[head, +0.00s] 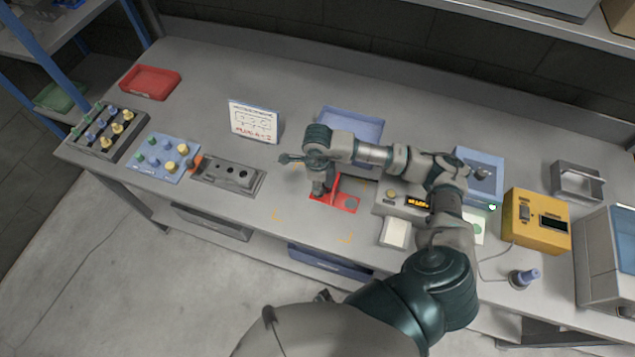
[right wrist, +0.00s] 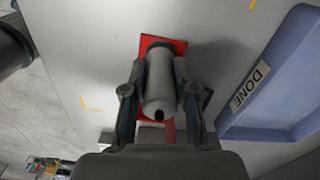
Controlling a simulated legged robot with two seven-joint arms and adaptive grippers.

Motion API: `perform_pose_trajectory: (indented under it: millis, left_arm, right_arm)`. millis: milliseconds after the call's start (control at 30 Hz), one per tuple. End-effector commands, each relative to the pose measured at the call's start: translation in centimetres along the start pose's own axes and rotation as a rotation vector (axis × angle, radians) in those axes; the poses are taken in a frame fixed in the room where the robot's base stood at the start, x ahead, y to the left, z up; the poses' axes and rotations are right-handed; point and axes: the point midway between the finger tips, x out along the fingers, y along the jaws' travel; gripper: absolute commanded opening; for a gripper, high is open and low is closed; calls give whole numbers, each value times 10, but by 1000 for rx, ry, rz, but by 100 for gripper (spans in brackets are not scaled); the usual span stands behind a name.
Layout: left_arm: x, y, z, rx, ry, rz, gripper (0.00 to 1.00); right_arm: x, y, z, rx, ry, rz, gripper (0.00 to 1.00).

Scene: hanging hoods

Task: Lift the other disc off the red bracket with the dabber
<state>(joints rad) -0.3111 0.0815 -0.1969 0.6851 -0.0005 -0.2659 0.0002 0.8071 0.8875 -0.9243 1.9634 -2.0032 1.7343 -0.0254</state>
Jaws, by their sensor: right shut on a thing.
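My right gripper (head: 321,188) points down over the left part of the red bracket (head: 334,203). It is shut on a grey cylinder, which I take to be the dabber; in the right wrist view the dabber (right wrist: 161,88) stands between the two fingers, with a dark hole in its near end. The red bracket (right wrist: 166,44) shows behind and around it. A grey disc (head: 351,203) lies on the bracket's right part in the head view. The dabber's lower end is hidden, so I cannot tell whether it touches a disc. My left gripper is not clearly visible.
A blue tray (head: 368,124) marked DONE (right wrist: 283,62) is behind the bracket. A grey block with holes (head: 228,176) is left, and a device with an orange display (head: 418,202) is right. Bare table with yellow corner marks (head: 345,238) lies in front.

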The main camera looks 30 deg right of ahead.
Motion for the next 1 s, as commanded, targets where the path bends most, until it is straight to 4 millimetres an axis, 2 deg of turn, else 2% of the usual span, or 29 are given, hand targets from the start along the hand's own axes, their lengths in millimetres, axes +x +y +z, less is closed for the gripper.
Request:
perform_pose_trajectory:
  millis: [500, 1000]
  left_arm:
    - [-2, 0, -1, 0, 1, 0, 59]
    - [-27, -1, -7, 0, 7, -1, 59]
  right_arm:
    - [-3, 0, 0, 0, 0, 0, 5]
    - [-45, 0, 0, 0, -1, -1, 5]
